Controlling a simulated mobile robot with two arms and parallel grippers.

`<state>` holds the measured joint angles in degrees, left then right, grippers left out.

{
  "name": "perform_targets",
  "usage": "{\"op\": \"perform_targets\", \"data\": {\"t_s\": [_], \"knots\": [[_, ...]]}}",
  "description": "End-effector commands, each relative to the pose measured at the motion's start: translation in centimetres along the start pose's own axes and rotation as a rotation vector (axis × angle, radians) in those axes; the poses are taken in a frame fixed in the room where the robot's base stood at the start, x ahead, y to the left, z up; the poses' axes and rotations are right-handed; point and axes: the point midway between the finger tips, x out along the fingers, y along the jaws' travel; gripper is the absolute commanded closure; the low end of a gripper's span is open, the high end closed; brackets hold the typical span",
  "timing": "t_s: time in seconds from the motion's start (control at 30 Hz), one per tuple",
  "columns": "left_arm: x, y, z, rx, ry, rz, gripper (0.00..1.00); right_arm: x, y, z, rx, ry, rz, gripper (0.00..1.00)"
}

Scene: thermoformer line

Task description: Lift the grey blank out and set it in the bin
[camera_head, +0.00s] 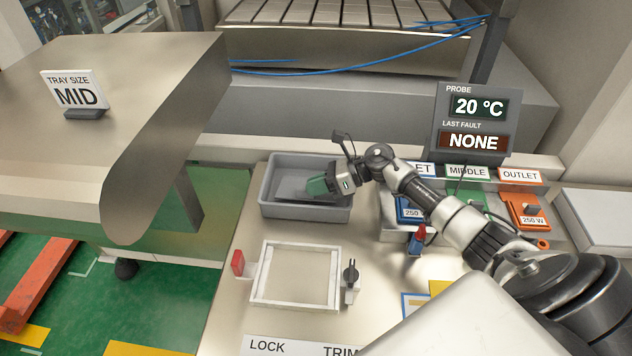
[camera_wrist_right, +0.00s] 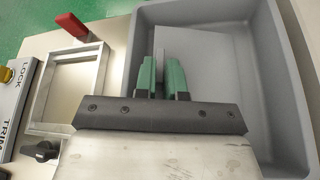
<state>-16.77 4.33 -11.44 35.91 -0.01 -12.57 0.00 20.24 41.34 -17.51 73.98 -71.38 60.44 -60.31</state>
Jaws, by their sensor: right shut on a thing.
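The grey bin (camera_head: 290,211) stands on the bench top, behind the square frame (camera_head: 255,284). My right gripper (camera_head: 317,187) reaches into the bin from the right, with its green fingers close together. In the right wrist view the gripper (camera_wrist_right: 161,78) is shut on the grey blank (camera_wrist_right: 205,50), a flat sheet inside the bin (camera_wrist_right: 292,110). The fingers hide part of the blank, and I cannot tell whether it touches the bin floor. The frame also shows in the right wrist view (camera_wrist_right: 101,75); its inside is empty. My left gripper is not in view.
A red handle (camera_head: 238,262) and a dark knob (camera_head: 351,272) flank the frame. Blue, green and orange (camera_head: 527,211) units stand right of the bin under a probe display (camera_head: 473,122). A metal table with a MID sign (camera_head: 76,93) is at the left.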

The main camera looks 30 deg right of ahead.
Motion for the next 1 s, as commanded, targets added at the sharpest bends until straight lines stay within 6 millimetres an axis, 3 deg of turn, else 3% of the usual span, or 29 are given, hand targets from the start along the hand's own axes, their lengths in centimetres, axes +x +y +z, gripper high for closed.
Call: {"op": "perform_targets", "data": {"t_s": [0.2,0.23,0.43,0.77,1.0], "knots": [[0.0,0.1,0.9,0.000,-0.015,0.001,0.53,0.0,0.0,0.0,0.000,0.000,0.000,1.00],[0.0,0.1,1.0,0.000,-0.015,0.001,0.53,0.0,0.0,0.0,0.000,0.000,0.000,0.88],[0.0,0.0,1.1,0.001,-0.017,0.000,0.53,0.0,0.0,0.0,0.000,0.000,0.000,0.60],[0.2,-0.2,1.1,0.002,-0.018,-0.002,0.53,-0.4,-0.1,-0.1,0.000,0.000,-0.001,0.60],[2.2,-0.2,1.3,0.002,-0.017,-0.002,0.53,-4.3,-0.2,-0.6,-0.001,0.003,-0.003,0.60]]}}
